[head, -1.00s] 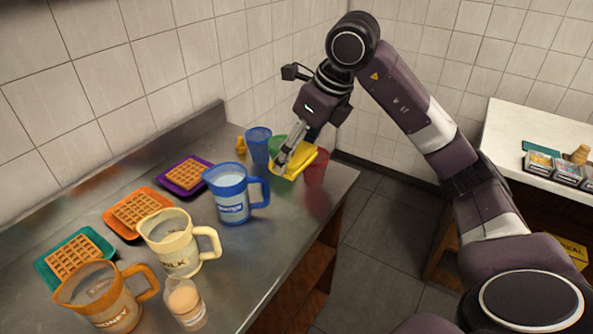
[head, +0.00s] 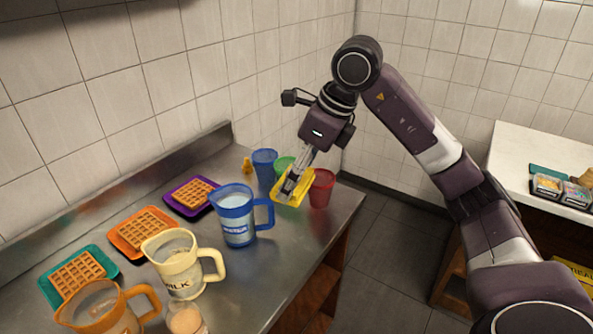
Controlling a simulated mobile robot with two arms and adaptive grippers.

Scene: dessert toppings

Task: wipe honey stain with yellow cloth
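My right gripper (head: 291,184), coming in from the right, points down at the far end of the metal counter (head: 205,245). It appears shut on the yellow cloth (head: 302,188), which spreads out flat on both sides of the fingertips. The cloth is at or just above the counter, in front of the green cup; I cannot tell whether it touches. No honey stain can be made out; anything under the cloth is hidden. The orange honey pitcher (head: 100,312) stands at the near left. My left gripper is not in view.
Blue (head: 265,168), green (head: 284,164) and red (head: 321,188) cups stand close around the cloth. A blue pitcher (head: 236,218) and a milk pitcher (head: 176,266) stand nearer. Waffles on coloured plates (head: 118,238) line the wall side. A small glass (head: 186,318) is in front.

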